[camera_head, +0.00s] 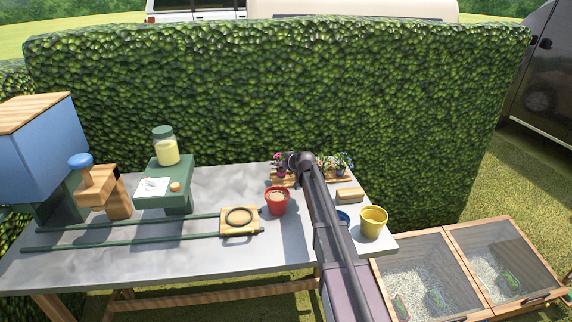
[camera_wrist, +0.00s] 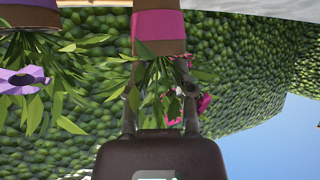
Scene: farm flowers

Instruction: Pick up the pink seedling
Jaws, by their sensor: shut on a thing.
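The pink seedling shows upside down in the wrist view, with a pink-banded brown pot (camera_wrist: 158,28), green leaves and pink flowers partly hidden behind my gripper. My gripper (camera_wrist: 160,85) is shut on its leafy stem, one finger on each side, below the pot in the picture. In the head view my gripper (camera_head: 299,161) is at the back of the table among the potted flowers, and my arm covers part of them. I cannot tell whether the pot rests on a support.
A purple flower (camera_wrist: 22,80) is close on the left in the wrist view. Blue flowers (camera_head: 343,161) stand right of my arm. A red pot (camera_head: 277,203), a yellow pot (camera_head: 373,222) and a wooden block (camera_head: 349,195) are nearby. A hedge (camera_head: 230,90) rises behind the table (camera_head: 105,250).

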